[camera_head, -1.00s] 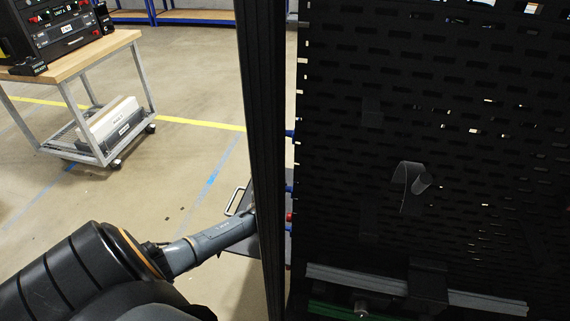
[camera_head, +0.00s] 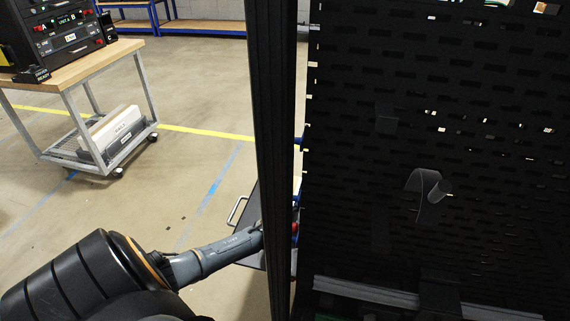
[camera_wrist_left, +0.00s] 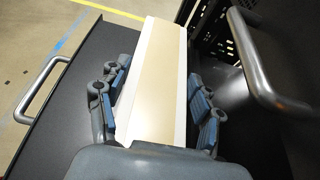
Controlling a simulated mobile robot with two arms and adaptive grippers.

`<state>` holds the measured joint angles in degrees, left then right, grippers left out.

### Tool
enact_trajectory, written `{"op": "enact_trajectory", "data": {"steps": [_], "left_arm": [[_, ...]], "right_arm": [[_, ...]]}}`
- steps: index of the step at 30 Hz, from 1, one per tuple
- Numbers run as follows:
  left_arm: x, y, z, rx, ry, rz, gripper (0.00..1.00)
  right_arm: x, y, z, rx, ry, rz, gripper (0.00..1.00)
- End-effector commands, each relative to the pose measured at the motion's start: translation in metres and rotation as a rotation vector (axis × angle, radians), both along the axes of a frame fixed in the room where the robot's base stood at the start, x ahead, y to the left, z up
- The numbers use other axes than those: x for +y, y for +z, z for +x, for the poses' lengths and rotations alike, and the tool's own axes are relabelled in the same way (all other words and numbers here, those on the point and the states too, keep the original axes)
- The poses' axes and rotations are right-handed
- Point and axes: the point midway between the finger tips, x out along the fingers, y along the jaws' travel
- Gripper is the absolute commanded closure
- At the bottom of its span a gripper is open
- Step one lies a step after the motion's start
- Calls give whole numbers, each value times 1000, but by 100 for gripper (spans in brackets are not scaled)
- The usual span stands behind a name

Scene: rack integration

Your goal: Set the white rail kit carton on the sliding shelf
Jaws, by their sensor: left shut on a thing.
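A long white carton with a tan top face (camera_wrist_left: 155,75) is between the fingers of my left gripper (camera_wrist_left: 158,86) in the left wrist view. The gripper is shut on it. Behind and below it is the dark sliding shelf (camera_wrist_left: 95,60), with metal handles at left and right. I cannot tell whether the carton touches the shelf. In the head view a strip of the shelf and its handle (camera_head: 237,210) show left of the black post. My left arm reaches there, and the post hides its gripper and the carton. My right gripper is not in view.
The black rack post (camera_head: 270,130) and a dark perforated panel (camera_head: 430,90) fill the right of the head view. A wheeled cart (camera_head: 95,75) at upper left carries equipment on top and a white box (camera_head: 118,123) below. Open floor lies between.

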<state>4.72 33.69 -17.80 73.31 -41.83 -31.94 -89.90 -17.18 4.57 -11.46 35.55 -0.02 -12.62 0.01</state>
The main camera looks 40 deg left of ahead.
Motion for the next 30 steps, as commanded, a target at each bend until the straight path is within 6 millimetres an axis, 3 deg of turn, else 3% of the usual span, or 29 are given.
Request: {"op": "enact_trajectory", "data": {"steps": [3, 15, 30], "left_arm": [[1, -14, 1, -4, 0, 1, 89], [1, -48, 2, -3, 0, 2, 89], [1, -56, 2, -4, 0, 2, 89]], "right_arm": [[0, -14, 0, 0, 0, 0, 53], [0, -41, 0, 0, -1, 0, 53], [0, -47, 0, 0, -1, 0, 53]]}}
